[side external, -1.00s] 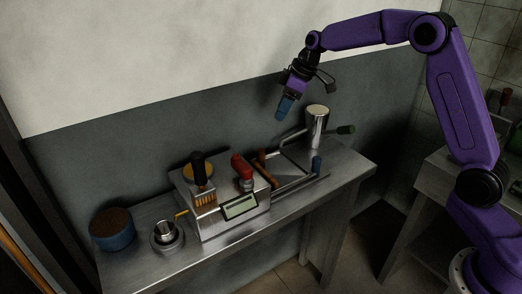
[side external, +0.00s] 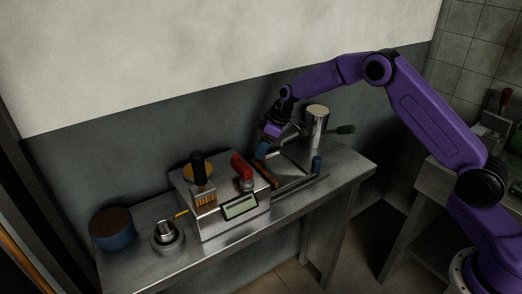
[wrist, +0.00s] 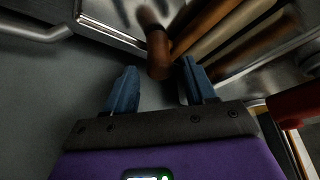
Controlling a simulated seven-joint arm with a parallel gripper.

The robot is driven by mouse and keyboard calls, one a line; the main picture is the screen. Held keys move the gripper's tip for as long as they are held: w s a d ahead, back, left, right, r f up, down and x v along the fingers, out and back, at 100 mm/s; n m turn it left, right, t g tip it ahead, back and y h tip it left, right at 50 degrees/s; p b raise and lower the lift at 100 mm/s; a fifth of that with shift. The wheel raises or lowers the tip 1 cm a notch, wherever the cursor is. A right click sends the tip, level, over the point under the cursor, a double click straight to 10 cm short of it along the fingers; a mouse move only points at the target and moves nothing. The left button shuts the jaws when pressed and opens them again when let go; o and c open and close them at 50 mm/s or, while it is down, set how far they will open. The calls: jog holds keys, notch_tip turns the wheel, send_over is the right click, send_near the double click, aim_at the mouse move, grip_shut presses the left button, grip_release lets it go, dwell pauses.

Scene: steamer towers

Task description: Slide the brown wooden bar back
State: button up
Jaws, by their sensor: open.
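The brown wooden bar (side external: 266,171) lies on the metal frame to the right of the grey machine in the side view. In the wrist view its rounded brown end (wrist: 158,55) shows just beyond my fingertips, close to the right one. My gripper (side external: 261,151) is low at the back end of the bar, with its blue fingers pointing down. In the wrist view my gripper (wrist: 159,75) is open, with a gap between the fingers. I cannot tell whether a finger touches the bar.
The grey machine (side external: 229,222) with a red handle (side external: 241,166) and a black knob (side external: 198,165) stands just left. A steel cylinder (side external: 316,125) stands close on the right. A blue upright grip (side external: 317,165) is at the frame's front right. A wall is behind.

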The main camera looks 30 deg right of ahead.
jog(key=shift+x, duration=0.95)
grip_shut()
jog(key=d, duration=1.3)
jog(key=shift+d+r, duration=0.1)
jog(key=shift+d, duration=0.2)
grip_release()
